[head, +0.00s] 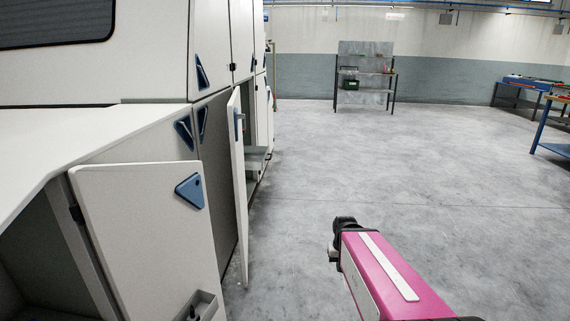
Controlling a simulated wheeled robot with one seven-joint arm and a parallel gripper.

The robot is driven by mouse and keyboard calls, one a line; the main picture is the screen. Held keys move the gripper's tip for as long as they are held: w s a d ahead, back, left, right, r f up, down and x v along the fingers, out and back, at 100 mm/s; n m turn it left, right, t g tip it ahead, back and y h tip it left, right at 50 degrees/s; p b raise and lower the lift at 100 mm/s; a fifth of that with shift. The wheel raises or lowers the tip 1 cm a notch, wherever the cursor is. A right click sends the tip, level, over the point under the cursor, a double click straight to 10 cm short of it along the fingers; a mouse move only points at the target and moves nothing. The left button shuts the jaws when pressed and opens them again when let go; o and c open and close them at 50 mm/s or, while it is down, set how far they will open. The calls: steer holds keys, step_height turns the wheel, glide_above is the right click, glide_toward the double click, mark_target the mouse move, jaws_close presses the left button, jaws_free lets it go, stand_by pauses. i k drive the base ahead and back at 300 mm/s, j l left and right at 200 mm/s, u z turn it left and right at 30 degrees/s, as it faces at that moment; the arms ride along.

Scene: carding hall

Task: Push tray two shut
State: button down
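A grey tray (257,158) sticks out of the long white machine, low down behind a half-open door. The door hides part of it, and no number on it can be read. My pink arm reaches in from the bottom right, and the dark part at its far end (344,238) hangs over the open floor. It is to the right of the tray and nearer to me, clear of it. I cannot make out fingers there or anything held.
One white door (150,240) stands open at the near left, with a small grey holder (200,306) at its lower edge. Another door (238,190) juts into the aisle before the tray. A shelf rack (365,78) and blue benches (545,125) stand farther off. The middle floor is clear.

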mark_target(255, 158)
steer(key=i, duration=1.75)
steer(key=i+u, duration=0.15)
steer(key=i, duration=0.4)
steer(key=i+l+u, duration=0.1)
steer(key=i, duration=0.4)
steer(key=i+l+u, duration=0.15)
steer(key=i, duration=0.35)
steer(key=i+l+u, duration=0.1)
steer(key=i+l, duration=0.15)
steer(key=i, duration=0.3)
